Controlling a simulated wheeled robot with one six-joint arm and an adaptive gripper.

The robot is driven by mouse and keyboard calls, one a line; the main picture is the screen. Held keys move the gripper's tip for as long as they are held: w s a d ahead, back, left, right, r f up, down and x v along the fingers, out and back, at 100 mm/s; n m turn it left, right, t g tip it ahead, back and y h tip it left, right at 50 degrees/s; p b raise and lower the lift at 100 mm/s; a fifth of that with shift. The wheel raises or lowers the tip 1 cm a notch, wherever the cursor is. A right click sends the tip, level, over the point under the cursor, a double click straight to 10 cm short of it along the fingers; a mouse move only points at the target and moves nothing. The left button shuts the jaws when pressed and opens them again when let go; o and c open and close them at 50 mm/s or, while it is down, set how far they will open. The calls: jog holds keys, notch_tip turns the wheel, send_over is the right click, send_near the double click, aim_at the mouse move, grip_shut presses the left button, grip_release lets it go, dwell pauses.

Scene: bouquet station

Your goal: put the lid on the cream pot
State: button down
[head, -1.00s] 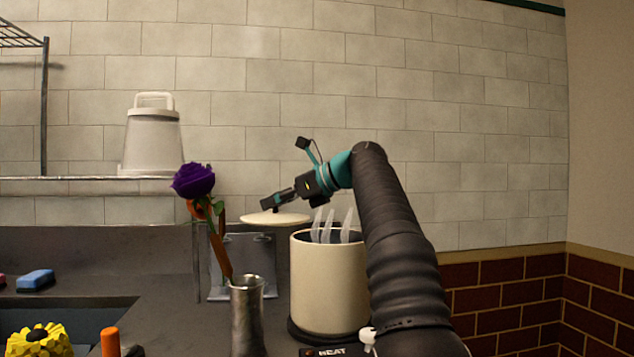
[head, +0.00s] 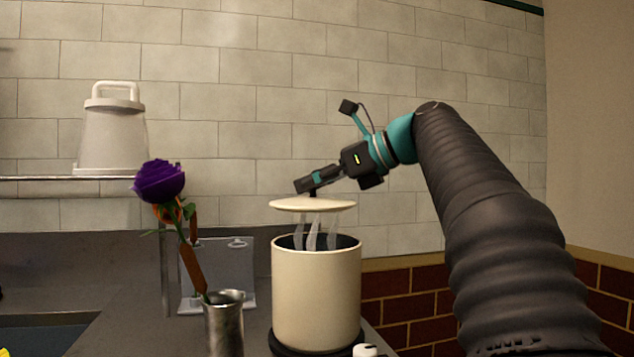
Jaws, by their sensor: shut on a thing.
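The cream pot (head: 316,295) stands upright on a dark round base at the centre of the head view, its mouth open with pale steam (head: 314,232) rising from it. The cream lid (head: 290,205) is a flat disc held roughly level above the pot's mouth, clearly apart from the rim. My gripper (head: 304,187) is shut on the lid's small dark knob and reaches in from the right. The knob is mostly hidden by the fingers.
A metal vase (head: 224,325) with a purple flower (head: 160,181) stands close left of the pot. Behind it is a grey stand (head: 205,285). A white lidded bucket (head: 111,135) sits on a shelf at the left. A tiled wall is behind.

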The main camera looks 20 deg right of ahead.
aim_at(320, 200)
jog(key=s, duration=0.3)
jog(key=shift+s+a, duration=0.2)
jog(key=shift+s, duration=0.15)
jog(key=shift+f, duration=0.65)
jog(key=shift+f+b, duration=0.9)
jog(key=shift+b, duration=0.1)
jog(key=shift+f, duration=0.4)
jog(key=shift+f+p, duration=0.65)
jog(key=shift+f, duration=0.1)
dwell(0.4)
jog(key=c, duration=0.9)
grip_release()
jog(key=v, duration=1.2)
